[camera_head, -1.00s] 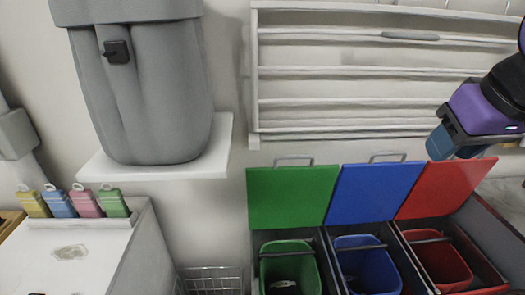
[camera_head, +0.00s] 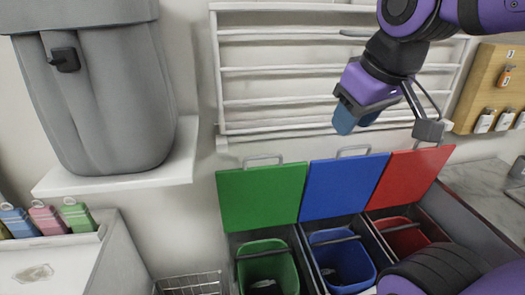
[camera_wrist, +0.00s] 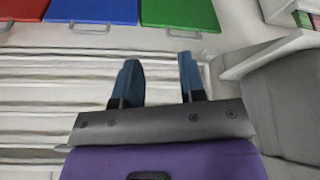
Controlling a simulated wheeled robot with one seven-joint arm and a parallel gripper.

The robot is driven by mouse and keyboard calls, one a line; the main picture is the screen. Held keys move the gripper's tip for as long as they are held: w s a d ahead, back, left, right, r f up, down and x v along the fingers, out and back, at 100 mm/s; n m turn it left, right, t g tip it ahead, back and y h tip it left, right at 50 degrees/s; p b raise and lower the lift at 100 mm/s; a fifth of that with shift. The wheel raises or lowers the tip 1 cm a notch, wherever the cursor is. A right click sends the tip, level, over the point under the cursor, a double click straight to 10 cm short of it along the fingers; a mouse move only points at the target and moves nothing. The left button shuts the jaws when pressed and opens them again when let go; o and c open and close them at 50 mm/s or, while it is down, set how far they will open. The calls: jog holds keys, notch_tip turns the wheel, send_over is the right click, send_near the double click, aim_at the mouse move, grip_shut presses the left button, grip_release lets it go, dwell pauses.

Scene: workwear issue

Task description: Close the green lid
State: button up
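The green lid (camera_head: 261,196) stands raised behind the green bin (camera_head: 267,268), with a metal handle (camera_head: 263,157) on its top edge. In the wrist view the green lid (camera_wrist: 180,13) is at the top, with its handle (camera_wrist: 184,33) towards my fingers. My gripper (camera_head: 357,117) is in the air above the blue and red lids, right of the green lid and apart from it. In the wrist view my gripper (camera_wrist: 158,80) has its two blue fingers spread with nothing between them.
The blue lid (camera_head: 343,187) and red lid (camera_head: 408,174) also stand raised, beside the green one. A white slatted rack (camera_head: 300,72) is on the wall behind. A grey container (camera_head: 105,110) sits on a shelf at left. A wire basket (camera_head: 190,285) is at lower left.

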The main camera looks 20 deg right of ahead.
jog(key=w+a+f+n+g, duration=0.2)
jog(key=w+n, duration=0.3)
jog(key=w, duration=0.3)
jog(key=w+a+f+n+g, duration=0.25)
jog(key=w+n, duration=0.25)
jog(key=w, duration=0.3)
jog(key=w+a+f+n+g, duration=0.1)
jog(key=w+a+f+n, duration=0.2)
jog(key=w, duration=0.4)
jog(key=shift+n, duration=0.7)
jog(key=f, duration=0.3)
jog(key=d+f, duration=0.1)
jog(key=f, duration=0.6)
jog(key=shift+s+d+f, duration=0.1)
jog(key=shift+s+d, duration=0.05)
jog(key=shift+s, duration=0.05)
grip_shut()
